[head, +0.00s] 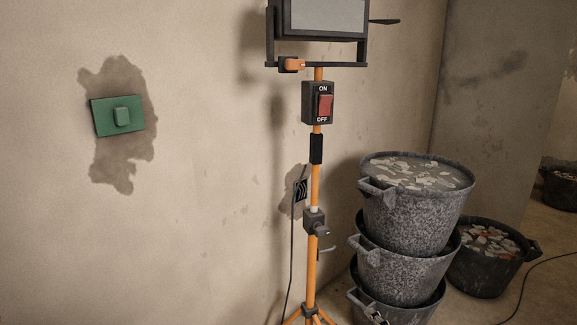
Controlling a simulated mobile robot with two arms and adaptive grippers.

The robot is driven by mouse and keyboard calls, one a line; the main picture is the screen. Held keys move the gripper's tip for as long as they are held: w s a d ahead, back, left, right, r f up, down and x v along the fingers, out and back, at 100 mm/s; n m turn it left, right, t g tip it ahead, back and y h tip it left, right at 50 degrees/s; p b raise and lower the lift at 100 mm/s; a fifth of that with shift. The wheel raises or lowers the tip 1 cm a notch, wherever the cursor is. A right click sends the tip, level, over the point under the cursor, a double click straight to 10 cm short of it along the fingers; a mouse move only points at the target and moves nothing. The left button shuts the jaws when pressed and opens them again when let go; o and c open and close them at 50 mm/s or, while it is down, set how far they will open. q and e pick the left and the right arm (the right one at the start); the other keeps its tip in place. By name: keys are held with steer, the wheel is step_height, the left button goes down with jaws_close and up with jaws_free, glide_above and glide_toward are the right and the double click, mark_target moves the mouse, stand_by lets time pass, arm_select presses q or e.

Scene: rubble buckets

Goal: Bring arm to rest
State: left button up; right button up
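Neither of my arms nor grippers shows in the head view. A work lamp on an orange stand (313,190) stands in the middle, close to the wall. Its black lamp head (325,17) is cut off by the top edge. A black switch box (309,103) on the pole carries a red rocker switch (325,105) marked ON and OFF. A green wall switch (118,115) sits slightly tilted on a dark stained patch at the left.
Stacked speckled buckets (412,218) with rubble on top stand right of the lamp. Another rubble bucket (487,270) stands beside them, and one (561,190) is at the far right edge. A dark cable (529,272) lies on the floor at right.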

steer(key=s+d+f+n+g+h+p, duration=0.25)
steer(key=s+f+n+g+p, duration=0.55)
steer(key=s+f, duration=1.45)
arm_select(q)
steer(key=s+a+f+g+p, duration=0.1)
steer(key=s+f+p, duration=0.3)
steer(key=s, duration=0.6)
steer(key=s+a+f+p, duration=0.2)
steer(key=s+f+p, duration=0.2)
steer(key=s, duration=0.6)
steer(key=shift+a+f+g, duration=0.2)
steer(key=shift+f+g, duration=0.2)
steer(key=shift+f, duration=0.4)
arm_select(e)
steer(key=s+f+n+g, duration=0.2)
steer(key=s+f, duration=0.1)
steer(key=s, duration=0.8)
steer(key=s+a+f+n+g+h, duration=0.1)
steer(key=s+f+n, duration=0.1)
steer(key=s, duration=1)
steer(key=s+f+n+g, duration=0.2)
steer(key=s+f+n, duration=0.1)
steer(key=s, duration=0.8)
steer(key=shift+s+a+f+g, duration=0.15)
steer(key=shift+a+f+g, duration=0.2)
steer(key=shift+f, duration=0.55)
arm_select(q)
steer(key=shift+s, duration=0.1)
arm_select(e)
steer(key=shift+h, duration=0.25)
